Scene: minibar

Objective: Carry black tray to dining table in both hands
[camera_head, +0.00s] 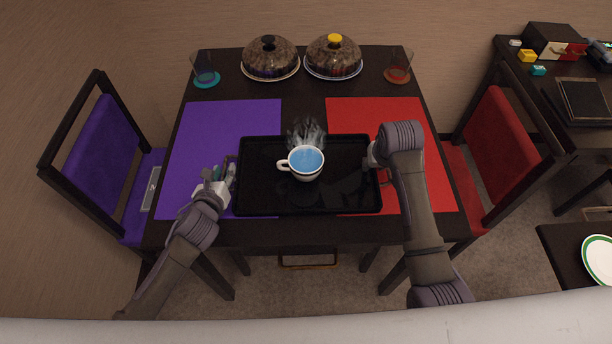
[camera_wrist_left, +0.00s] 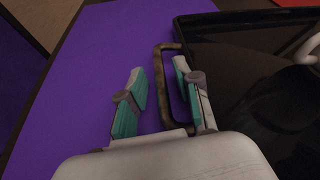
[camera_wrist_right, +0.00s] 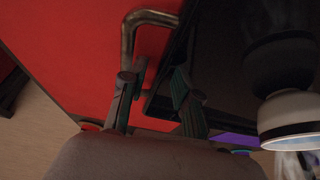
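The black tray (camera_head: 260,195) lies on the dark dining table (camera_head: 290,231), overlapping the purple and red mats. A white cup (camera_head: 306,174) of blue liquid, with steam above it, stands on the tray. My left gripper (camera_head: 223,175) is at the tray's left end. In the left wrist view its fingers are apart, with the bronze tray handle (camera_wrist_left: 160,85) between them. My right gripper (camera_head: 374,163) is at the right end, partly hidden by its arm. In the right wrist view its fingers are apart beside the other handle (camera_wrist_right: 128,45), whose lower part they partly hide.
Two covered plates (camera_head: 270,60) and two glasses (camera_head: 398,68) stand along the table's far edge. A purple chair (camera_head: 100,150) is at the left and a red chair (camera_head: 497,140) at the right. A dark side table with small items is at the far right.

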